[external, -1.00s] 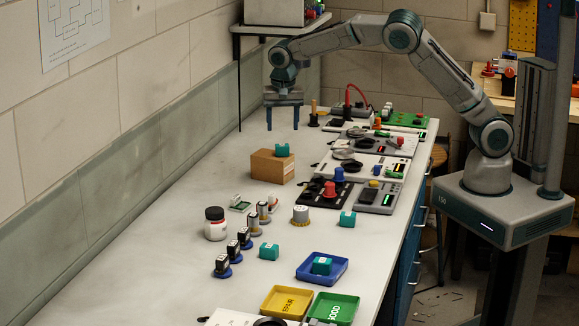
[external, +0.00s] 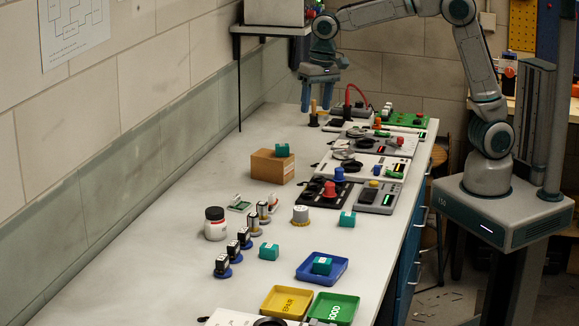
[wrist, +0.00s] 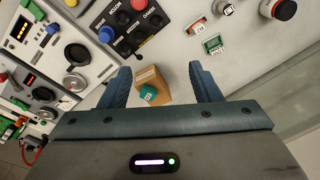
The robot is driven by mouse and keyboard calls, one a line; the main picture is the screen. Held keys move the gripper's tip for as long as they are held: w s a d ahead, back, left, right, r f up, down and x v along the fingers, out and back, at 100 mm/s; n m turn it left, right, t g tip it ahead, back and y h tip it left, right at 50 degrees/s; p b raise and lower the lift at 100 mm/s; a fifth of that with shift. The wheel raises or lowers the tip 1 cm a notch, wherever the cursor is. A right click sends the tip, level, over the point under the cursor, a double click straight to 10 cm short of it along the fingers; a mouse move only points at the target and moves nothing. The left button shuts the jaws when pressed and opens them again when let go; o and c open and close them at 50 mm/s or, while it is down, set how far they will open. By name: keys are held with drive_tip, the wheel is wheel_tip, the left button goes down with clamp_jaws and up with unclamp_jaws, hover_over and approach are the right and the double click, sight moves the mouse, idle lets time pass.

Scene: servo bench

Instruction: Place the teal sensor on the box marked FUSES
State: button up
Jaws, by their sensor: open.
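A teal sensor (external: 282,150) sits on top of a brown cardboard box (external: 272,167) in the middle of the bench. The box has a small pale label that I cannot read. My gripper (external: 317,103) is open and empty, raised above and behind the box, apart from it. In the wrist view the box (wrist: 158,78) and the teal block (wrist: 148,92) show between the open fingers. Other teal blocks stand on the bench, one at the right (external: 347,218) and one nearer the front (external: 268,251). Another lies in the blue tray (external: 337,275).
Control panels (external: 345,190) line the bench's right side. A white jar (external: 215,226) and several stamp-like parts stand left of centre. A yellow tray (external: 277,313) and a green tray (external: 350,312) are at the front. The bench's left strip is clear.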

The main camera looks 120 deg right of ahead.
drive_tip(key=s+a+r+n+t, duration=0.1)
drive_tip(key=s+a+n, duration=0.3)
drive_tip(key=a, duration=0.4)
drive_tip(key=s+a+r+n, duration=0.1)
drive_tip(key=s+a+n, duration=0.25)
drive_tip(key=a, duration=0.45)
drive_tip(key=s+a+f+n+t, duration=0.1)
drive_tip(key=s+a+f+n, duration=0.3)
drive_tip(key=s+a+n, duration=0.4)
drive_tip(key=s+a, duration=0.2)
drive_tip(key=s, duration=0.1)
drive_tip(key=shift+y, duration=0.3)
